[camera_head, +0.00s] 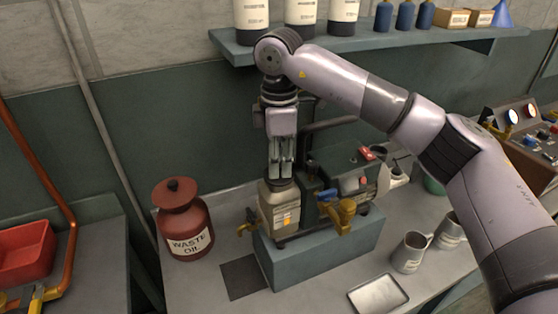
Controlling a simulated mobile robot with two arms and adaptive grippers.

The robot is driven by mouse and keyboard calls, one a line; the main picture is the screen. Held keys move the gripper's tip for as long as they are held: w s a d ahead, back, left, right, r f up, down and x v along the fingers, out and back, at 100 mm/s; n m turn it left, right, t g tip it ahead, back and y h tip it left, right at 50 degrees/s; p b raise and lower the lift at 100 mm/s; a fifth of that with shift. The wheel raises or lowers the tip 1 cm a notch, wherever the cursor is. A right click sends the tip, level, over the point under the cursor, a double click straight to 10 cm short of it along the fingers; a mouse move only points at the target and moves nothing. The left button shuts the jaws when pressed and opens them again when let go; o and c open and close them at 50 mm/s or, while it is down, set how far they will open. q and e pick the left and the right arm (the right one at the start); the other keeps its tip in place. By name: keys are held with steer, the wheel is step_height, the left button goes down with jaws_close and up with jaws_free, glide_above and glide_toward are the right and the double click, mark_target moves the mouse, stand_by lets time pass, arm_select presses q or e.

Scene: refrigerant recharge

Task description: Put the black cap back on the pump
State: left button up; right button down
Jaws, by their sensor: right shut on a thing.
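The pump (318,205) stands on a blue-grey block in the middle of the bench, with a beige, labelled reservoir (279,212) at its left front and brass fittings at its sides. My right gripper (281,176) points straight down, directly over the top of the reservoir. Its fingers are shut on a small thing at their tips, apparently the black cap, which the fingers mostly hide. I cannot tell whether the cap touches the reservoir's neck. My left gripper is not in view.
A red waste oil can (185,222) stands left of the pump. Metal mugs (410,252) and a shallow tray (379,295) sit at right front. A shelf (372,45) with bottles runs above. A dark square (243,277) lies on the bench, with bare surface around it.

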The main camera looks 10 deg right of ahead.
stand_by(0.3)
steer(key=c, duration=1.3)
jaws_free()
steer(key=shift+c, duration=0.2)
steer(key=o, duration=0.5)
steer(key=shift+r, duration=0.1)
steer(key=shift+r+p, duration=2.05)
steer(key=shift+r, duration=1.4)
steer(key=shift+c, duration=0.5)
